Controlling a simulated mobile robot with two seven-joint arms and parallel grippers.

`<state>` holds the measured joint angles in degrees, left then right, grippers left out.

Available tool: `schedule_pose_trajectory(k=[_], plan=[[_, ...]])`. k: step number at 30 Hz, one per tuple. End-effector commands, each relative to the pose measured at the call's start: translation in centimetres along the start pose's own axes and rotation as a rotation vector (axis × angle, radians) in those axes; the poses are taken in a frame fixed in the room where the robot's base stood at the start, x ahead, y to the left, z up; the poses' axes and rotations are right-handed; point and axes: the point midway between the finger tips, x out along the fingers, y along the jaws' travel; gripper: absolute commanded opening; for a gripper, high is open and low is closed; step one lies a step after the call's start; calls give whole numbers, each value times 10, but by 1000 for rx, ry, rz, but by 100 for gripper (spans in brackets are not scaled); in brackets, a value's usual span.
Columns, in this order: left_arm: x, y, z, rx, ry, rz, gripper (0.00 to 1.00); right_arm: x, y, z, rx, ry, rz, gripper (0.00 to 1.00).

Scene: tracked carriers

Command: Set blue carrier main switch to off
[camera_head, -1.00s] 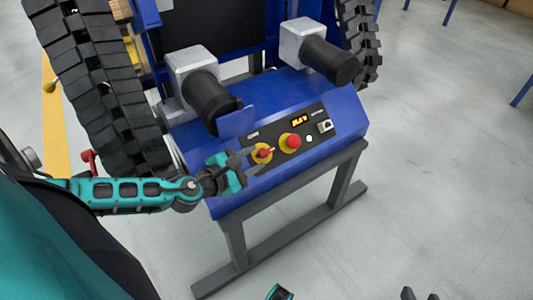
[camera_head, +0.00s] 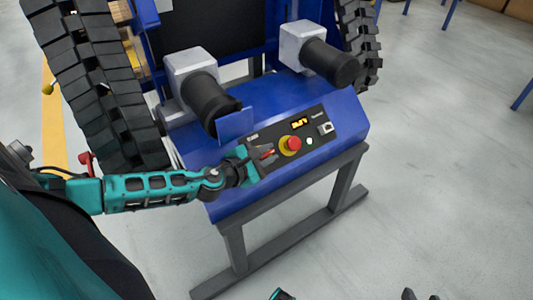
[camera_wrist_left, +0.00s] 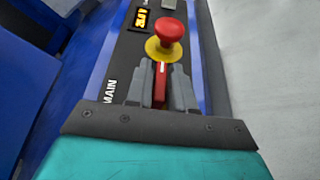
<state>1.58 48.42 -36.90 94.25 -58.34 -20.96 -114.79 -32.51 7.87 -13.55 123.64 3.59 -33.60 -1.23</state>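The blue carrier (camera_head: 345,115) has a sloped front with a black control panel (camera_head: 317,118). The main switch has a red handle with a white mark, which shows in the left wrist view (camera_wrist_left: 161,84) beside the word MAIN. My left gripper (camera_head: 264,154) is at the switch, with its two grey fingers close on either side of the handle, apparently gripping it. The handle lies along the panel's length, in line with the fingers. The switch's base and position labels are mostly hidden. My right gripper (camera_head: 420,296) shows only dark, spread fingertips at the bottom edge.
A red emergency stop button (camera_head: 290,143) on a yellow base sits right beside the main switch. A blue plate (camera_head: 236,124) stands up behind the gripper. Floor on the right is clear.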

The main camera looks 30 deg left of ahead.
Motion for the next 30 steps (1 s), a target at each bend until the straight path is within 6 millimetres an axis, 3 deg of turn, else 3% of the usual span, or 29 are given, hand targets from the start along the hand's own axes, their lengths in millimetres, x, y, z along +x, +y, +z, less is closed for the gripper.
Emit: schedule_pose_trajectory(k=[7,20,30], plan=[[0,0,0,0,0,0,0,0,1,2,0,-3,2,43],[0,-1,0,-17,0,40,0,0,1,7,2,-11,3,43],[0,-2,0,-108,0,252,0,2,0,10,3,-18,-1,43]])
